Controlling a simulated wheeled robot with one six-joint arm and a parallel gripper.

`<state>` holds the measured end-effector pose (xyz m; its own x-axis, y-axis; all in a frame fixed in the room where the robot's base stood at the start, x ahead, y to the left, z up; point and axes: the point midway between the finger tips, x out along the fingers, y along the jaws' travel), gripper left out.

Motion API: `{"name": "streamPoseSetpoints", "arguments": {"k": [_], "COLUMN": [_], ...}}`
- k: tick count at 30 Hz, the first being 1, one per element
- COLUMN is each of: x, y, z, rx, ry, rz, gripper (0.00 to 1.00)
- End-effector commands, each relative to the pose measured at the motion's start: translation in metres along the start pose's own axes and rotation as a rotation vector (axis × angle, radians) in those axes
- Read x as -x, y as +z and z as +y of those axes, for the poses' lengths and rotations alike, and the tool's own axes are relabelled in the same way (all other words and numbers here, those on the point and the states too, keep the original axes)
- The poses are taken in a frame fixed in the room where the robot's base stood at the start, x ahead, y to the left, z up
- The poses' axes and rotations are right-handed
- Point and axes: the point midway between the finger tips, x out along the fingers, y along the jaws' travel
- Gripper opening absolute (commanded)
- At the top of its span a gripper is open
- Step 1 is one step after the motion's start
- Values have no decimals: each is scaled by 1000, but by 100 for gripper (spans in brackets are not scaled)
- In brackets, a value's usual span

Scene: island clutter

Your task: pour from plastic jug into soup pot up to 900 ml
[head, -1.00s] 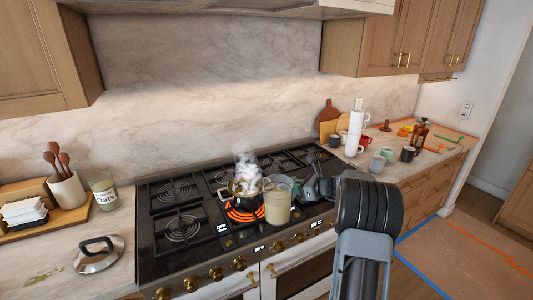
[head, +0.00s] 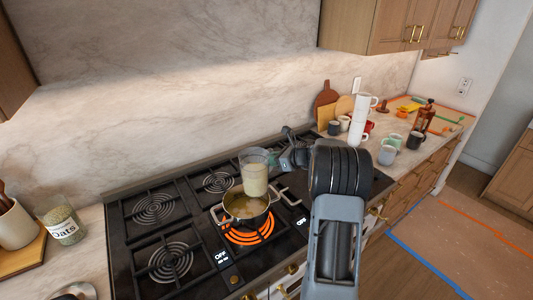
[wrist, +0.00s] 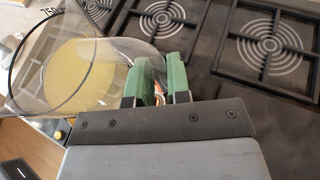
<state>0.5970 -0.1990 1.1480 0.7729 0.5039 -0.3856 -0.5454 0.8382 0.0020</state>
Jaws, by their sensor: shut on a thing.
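The plastic jug (head: 255,177) is clear and holds a pale yellowish liquid. It stands close to upright above the back of the soup pot, apart from the counter. My gripper (head: 290,158) is shut on the jug from its right side; the wrist view shows the green finger pads (wrist: 161,80) closed at the jug (wrist: 75,62), with a "750" mark near its rim. The soup pot (head: 247,208) is metal with two side handles and sits on a glowing orange burner. Some yellowish liquid shows inside it. No stream between jug and pot is visible.
The hot burner (head: 249,233) glows under the pot. Other stove grates (head: 155,208) are empty. An oats jar (head: 62,220) stands at left. Stacked white cups (head: 359,122) and several mugs crowd the right counter.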

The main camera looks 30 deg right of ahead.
Motion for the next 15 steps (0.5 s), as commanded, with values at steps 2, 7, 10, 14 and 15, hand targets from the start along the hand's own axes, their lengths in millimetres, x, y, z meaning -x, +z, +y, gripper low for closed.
{"name": "streamPoseSetpoints", "arguments": {"k": [2, 7, 10, 14, 15], "x": [1, 4, 8, 12, 14], "y": [3, 10, 16, 26, 29], "z": [-1, -4, -6, -10, -12], "rx": [13, 73, 129, 214, 241], "ry": [-5, -31, -54, -90, -101], "rz": [-2, 12, 23, 42, 48], "gripper": [0, 0, 0, 0, 0]}}
